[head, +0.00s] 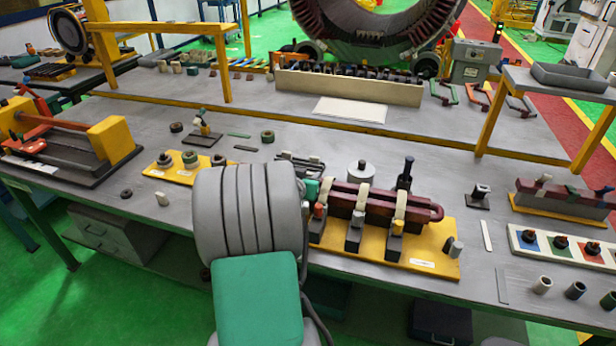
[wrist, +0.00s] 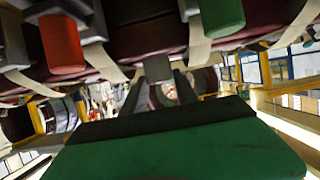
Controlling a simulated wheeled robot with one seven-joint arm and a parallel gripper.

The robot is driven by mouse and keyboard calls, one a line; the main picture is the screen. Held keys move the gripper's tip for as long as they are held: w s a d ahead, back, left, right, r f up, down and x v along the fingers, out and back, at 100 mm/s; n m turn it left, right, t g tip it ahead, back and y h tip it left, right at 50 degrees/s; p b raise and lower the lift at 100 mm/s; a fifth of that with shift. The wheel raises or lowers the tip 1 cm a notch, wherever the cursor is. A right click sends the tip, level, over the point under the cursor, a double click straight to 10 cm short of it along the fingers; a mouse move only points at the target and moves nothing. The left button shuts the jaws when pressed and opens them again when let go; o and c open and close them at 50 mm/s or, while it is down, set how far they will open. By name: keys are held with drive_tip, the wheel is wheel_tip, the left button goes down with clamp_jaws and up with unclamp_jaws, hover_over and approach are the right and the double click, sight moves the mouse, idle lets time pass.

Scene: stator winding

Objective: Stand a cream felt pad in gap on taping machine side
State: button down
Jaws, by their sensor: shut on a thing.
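In the head view a fixture with a yellow base (head: 432,262) carries dark maroon coil bars (head: 385,208). Cream strips (head: 362,196) stand across the bars, with capped posts in front. In the wrist view the maroon bars (wrist: 150,38) fill the top, with cream strips (wrist: 104,64) hanging beside a red cylinder (wrist: 62,44) and a green cylinder (wrist: 222,16). My gripper (wrist: 158,78) points at the bars, its dark fingers closed in on a small grey-looking piece (wrist: 158,67). I cannot tell whether this is a felt pad. My arm hides the gripper in the head view.
A round white-topped part (head: 361,172) and a dark upright tool (head: 405,172) stand behind the bars. A tray with coloured squares (head: 570,250) lies right. Bare table shows between.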

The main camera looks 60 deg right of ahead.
drive_tip(key=c, duration=0.9)
unclamp_jaws()
drive_tip(key=b+v, duration=0.1)
drive_tip(key=v, duration=0.6)
drive_tip(key=shift+a+r, duration=0.15)
drive_tip(key=shift+a, duration=0.2)
